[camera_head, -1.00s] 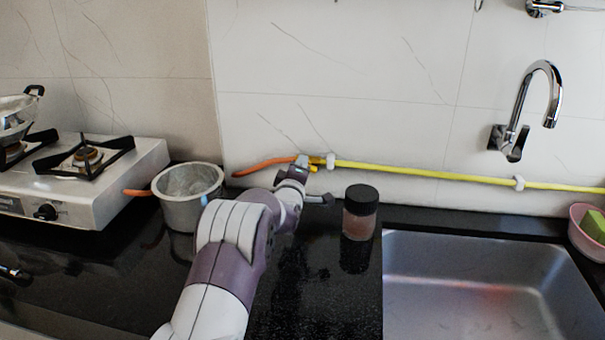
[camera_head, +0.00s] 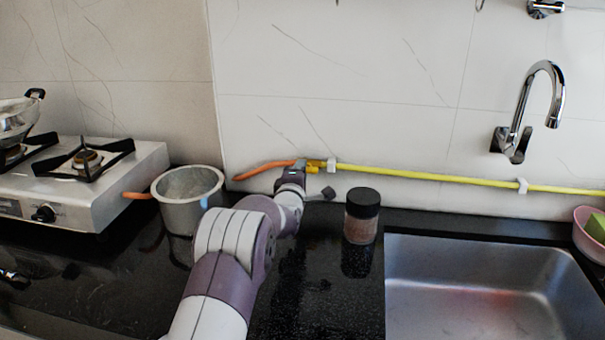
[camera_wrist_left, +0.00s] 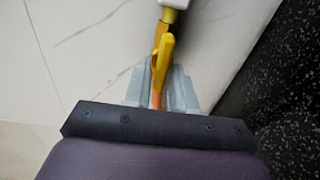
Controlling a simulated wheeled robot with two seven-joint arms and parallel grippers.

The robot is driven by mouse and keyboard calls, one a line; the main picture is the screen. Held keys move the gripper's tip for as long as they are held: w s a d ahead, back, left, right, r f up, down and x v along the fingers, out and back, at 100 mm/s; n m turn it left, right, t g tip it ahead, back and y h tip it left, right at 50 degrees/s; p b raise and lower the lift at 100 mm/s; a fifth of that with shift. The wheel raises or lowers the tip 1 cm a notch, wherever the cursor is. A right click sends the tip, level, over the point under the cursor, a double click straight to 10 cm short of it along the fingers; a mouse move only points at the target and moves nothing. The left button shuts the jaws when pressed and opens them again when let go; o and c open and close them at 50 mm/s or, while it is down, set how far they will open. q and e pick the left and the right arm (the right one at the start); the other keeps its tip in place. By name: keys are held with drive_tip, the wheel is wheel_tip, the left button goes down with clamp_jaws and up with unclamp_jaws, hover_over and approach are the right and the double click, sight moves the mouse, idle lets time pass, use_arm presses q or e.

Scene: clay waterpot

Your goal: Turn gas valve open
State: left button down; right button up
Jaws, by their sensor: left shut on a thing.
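The yellow gas valve (camera_head: 313,168) sits on the gas line at the wall, where the orange hose (camera_head: 265,169) meets the yellow pipe (camera_head: 420,174). In the left wrist view its yellow handle (camera_wrist_left: 164,54) stands between the pale fingers of my left gripper (camera_wrist_left: 161,86). My left gripper (camera_head: 298,168) is shut on this handle. In the head view the wrist hides part of the valve and the fingertips. My right gripper is in neither view.
A metal pot (camera_head: 187,207) stands left of my arm, beside the gas stove (camera_head: 120,190). A dark-lidded jar (camera_head: 361,222) stands close to the right, before the steel sink (camera_head: 480,270). The wall (camera_head: 340,70) lies right behind the valve.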

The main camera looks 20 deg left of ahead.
use_arm(q)
drive_tip(key=shift+f, duration=0.25)
drive_tip(key=c, duration=1.3)
unclamp_jaws()
drive_tip(key=shift+o, duration=0.7)
drive_tip(key=shift+s+r, duration=0.1)
drive_tip(key=shift+s, duration=0.05)
drive_tip(key=v, duration=1.3)
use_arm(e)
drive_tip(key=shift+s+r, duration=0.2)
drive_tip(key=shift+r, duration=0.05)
use_arm(q)
drive_tip(key=shift+r, duration=0.2)
